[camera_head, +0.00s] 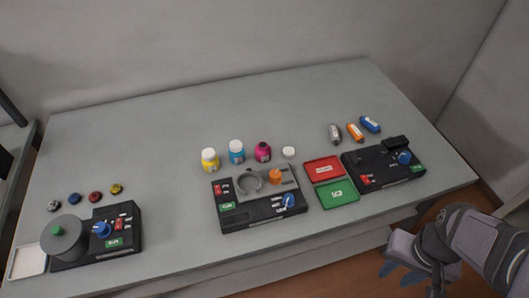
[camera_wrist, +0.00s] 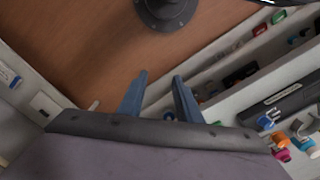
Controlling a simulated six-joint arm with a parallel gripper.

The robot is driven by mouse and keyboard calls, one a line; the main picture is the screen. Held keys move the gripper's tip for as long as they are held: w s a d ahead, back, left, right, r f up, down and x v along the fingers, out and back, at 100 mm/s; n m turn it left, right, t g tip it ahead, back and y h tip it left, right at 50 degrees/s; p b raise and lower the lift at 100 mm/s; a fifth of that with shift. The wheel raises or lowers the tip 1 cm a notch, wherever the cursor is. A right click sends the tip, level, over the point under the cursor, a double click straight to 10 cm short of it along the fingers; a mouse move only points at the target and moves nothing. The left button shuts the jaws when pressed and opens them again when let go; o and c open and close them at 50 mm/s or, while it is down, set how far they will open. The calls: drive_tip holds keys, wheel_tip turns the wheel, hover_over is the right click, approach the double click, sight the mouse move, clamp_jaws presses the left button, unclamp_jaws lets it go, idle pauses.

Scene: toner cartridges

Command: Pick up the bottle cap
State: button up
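A small white bottle cap (camera_head: 289,152) lies on the table, just right of the magenta bottle (camera_head: 263,152), which appears uncapped with a dark top. A yellow bottle (camera_head: 210,160) and a blue bottle (camera_head: 237,152), both with white tops, stand to its left. My gripper (camera_head: 399,273) is at the lower right, off the table's front edge and far from the cap. In the wrist view my gripper (camera_wrist: 160,75) has its two blue fingers apart with nothing between them. Small coloured items at that view's right edge are too small to identify surely.
A black device (camera_head: 262,217) with a grey round holder stands in front of the bottles. Red (camera_head: 311,167) and green (camera_head: 327,199) trays and another black device (camera_head: 372,178) are right of it. Grey, orange and blue cartridges lie behind. The table's back left is clear.

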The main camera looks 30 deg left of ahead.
drive_tip(key=o, duration=0.6)
drive_tip(key=w+a+n+t+b, duration=0.1)
drive_tip(key=w+a, duration=0.2)
drive_tip(key=w, duration=0.2)
drive_tip(key=w+a+n+b, duration=0.1)
drive_tip(key=w+a, duration=0.2)
drive_tip(key=w, duration=0.3)
drive_tip(key=n+t+y+b, duration=0.3)
drive_tip(key=n, duration=0.2)
approach(289, 151)
drive_tip(key=shift+p+x, duration=1.6)
drive_tip(key=shift+x, duration=2.4)
